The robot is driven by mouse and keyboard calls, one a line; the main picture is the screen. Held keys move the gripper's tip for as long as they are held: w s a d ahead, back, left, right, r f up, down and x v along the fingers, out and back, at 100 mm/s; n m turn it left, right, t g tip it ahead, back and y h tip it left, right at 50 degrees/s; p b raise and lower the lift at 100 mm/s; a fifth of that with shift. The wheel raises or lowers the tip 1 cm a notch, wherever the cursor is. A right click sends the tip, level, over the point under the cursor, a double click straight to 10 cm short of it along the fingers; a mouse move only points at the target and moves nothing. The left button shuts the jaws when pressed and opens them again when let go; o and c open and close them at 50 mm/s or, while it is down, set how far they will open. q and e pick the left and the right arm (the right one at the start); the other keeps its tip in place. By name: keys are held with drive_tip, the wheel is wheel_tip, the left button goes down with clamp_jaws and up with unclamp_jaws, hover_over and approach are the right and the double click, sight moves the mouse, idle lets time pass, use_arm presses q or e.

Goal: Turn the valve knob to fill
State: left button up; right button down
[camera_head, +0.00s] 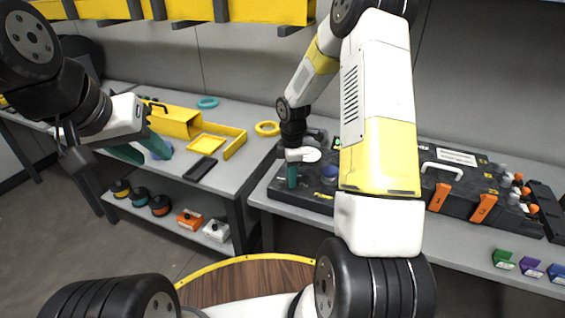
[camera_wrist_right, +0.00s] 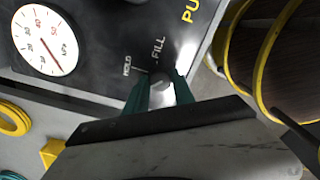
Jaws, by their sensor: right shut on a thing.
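The valve knob (camera_wrist_right: 160,84) is a small grey knob on the black panel (camera_wrist_right: 98,68), seen in the right wrist view. The printed words FILL and HOLD lie beside it, HOLD to the left and FILL above. I cannot tell which mark the knob points to. My right gripper (camera_wrist_right: 159,88) has its green fingers on either side of the knob, shut on it. In the head view my right gripper (camera_head: 292,176) reaches down onto the left part of the black panel, and the knob is hidden there. My left gripper (camera_head: 141,150) is open and empty above the left bench.
A round white gauge (camera_wrist_right: 44,40) sits on the panel left of the knob. Yellow trays (camera_head: 207,144) and a yellow ring (camera_head: 267,128) lie on the grey bench. A black case with orange latches (camera_head: 483,208) stands at right. A round wooden stool top (camera_head: 240,283) is in front.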

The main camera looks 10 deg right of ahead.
drive_tip(key=m, duration=0.5)
drive_tip(key=shift+m, duration=0.3)
drive_tip(key=m, duration=1.1)
drive_tip(key=shift+m, duration=2.2)
drive_tip(key=c, duration=1.1)
unclamp_jaws()
drive_tip(key=shift+o, duration=0.2)
